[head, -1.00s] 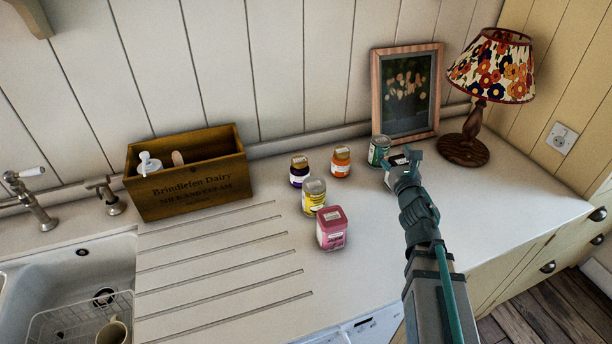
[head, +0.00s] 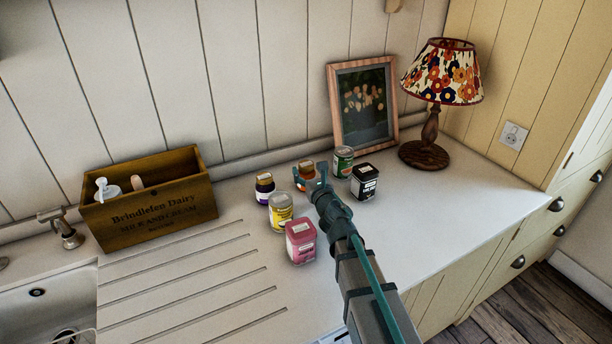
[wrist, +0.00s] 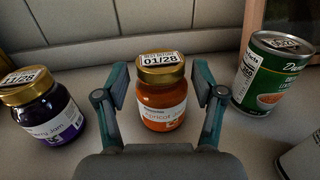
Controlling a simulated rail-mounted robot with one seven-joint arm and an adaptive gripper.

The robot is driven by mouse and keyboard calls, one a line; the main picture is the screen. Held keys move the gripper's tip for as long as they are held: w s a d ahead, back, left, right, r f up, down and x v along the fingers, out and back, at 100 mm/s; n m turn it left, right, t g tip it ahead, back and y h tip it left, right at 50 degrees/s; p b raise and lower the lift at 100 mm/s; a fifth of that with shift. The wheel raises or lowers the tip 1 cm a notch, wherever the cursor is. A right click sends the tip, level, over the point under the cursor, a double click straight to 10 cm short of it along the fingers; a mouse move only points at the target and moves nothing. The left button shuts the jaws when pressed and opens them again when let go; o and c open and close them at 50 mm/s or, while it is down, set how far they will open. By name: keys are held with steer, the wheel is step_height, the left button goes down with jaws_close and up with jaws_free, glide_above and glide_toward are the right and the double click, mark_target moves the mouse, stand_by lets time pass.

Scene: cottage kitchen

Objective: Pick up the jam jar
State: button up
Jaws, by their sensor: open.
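An orange jar with a gold lid, its label partly reading apricot (wrist: 163,105), stands upright between the fingers of my gripper (wrist: 161,84) in the wrist view. The fingers are open, one on each side, with a visible gap to the glass. In the head view my gripper (head: 312,183) partly hides this jar (head: 305,167). A second jar, purple with a gold lid and a label ending in "Jam" (wrist: 45,110), stands to its left; it also shows in the head view (head: 265,188).
A green can (head: 343,161) and a black tin (head: 365,181) stand to the right. A yellow can (head: 281,212) and a pink tin (head: 300,242) stand in front. A picture frame (head: 334,110) and lamp (head: 425,150) are behind. The right-hand counter is clear.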

mark_target(304, 163)
steer(key=p+x, duration=0.1)
steer(key=x, duration=0.3)
steer(key=shift+w+r, duration=0.1)
steer(key=shift+w, duration=0.2)
steer(key=shift+s, duration=0.1)
jaws_close()
